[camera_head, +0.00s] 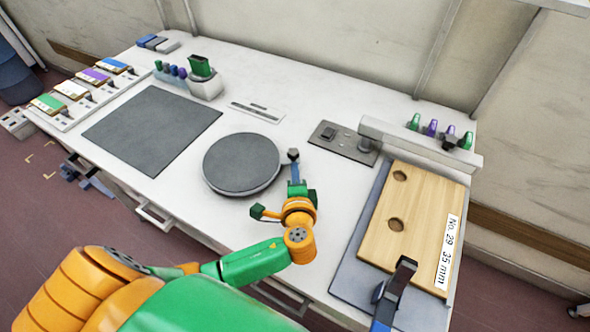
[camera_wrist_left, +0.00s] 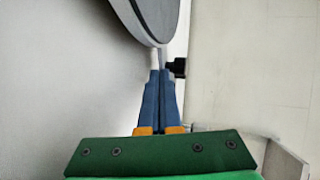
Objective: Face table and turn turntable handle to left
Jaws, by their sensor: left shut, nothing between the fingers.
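The turntable (camera_head: 240,163) is a round dark grey disc on the white table (camera_head: 180,215), and its edge also shows at the top of the left wrist view (camera_wrist_left: 150,18). A small dark knob (camera_head: 293,154), which looks like the handle, sits just off the disc's right side. It shows in the left wrist view as a black knob (camera_wrist_left: 178,67). My left gripper (camera_head: 295,168) is shut and empty, with its blue fingertips right beside the knob. I cannot tell whether they touch it. My right gripper is not in view.
A dark grey mat (camera_head: 152,130) lies left of the turntable. A wooden board (camera_head: 415,215) labelled "No. 29 35 mm" lies on the right, with a dark clamp-like lever (camera_head: 400,278) at its near edge. A switch panel (camera_head: 342,142) is behind my gripper.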

